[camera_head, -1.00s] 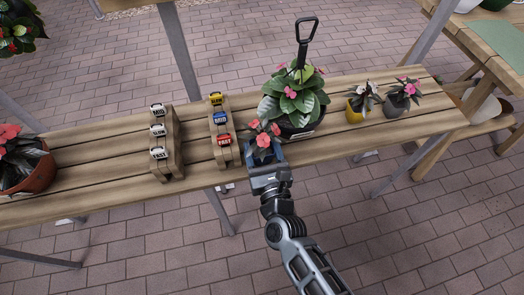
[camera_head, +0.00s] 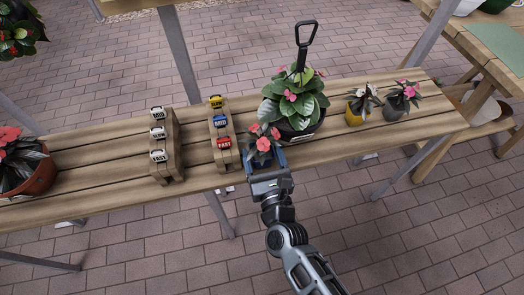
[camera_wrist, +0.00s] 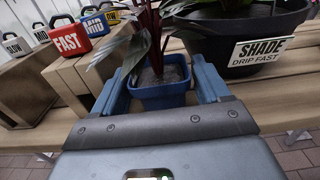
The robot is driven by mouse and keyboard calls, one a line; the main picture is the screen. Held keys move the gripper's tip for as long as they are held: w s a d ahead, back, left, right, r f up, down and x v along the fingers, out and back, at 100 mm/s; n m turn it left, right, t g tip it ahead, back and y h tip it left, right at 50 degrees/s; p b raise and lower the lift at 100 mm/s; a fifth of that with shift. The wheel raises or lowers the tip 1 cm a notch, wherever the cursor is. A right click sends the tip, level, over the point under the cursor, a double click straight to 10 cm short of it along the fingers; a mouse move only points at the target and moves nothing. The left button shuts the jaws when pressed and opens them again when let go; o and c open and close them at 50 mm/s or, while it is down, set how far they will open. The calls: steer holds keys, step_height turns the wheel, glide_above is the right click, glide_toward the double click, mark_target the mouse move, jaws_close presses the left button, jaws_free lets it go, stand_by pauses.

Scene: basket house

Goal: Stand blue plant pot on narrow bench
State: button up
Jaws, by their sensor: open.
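The blue plant pot (camera_wrist: 160,97) holds dark soil and a plant with dark leaves. In the head view its pink flowers (camera_head: 263,141) show near the front edge of the wooden bench (camera_head: 345,142). The pot looks upright on the bench, though its base is hidden. My gripper (camera_head: 268,163) reaches in from the front edge. In the wrist view its blue fingers are open, one on each side of the pot, with small gaps apparent between.
A large dark pot (camera_wrist: 245,35) labelled "SHADE DRIP FAST" stands close on the right. A wooden block with yellow, blue and red labelled tags (camera_head: 221,135) stands close on the left. Further right are a yellow pot (camera_head: 353,116) and a grey pot (camera_head: 396,108).

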steer(key=b+v, duration=0.1)
steer(key=v, duration=1)
steer(key=shift+b, duration=0.3)
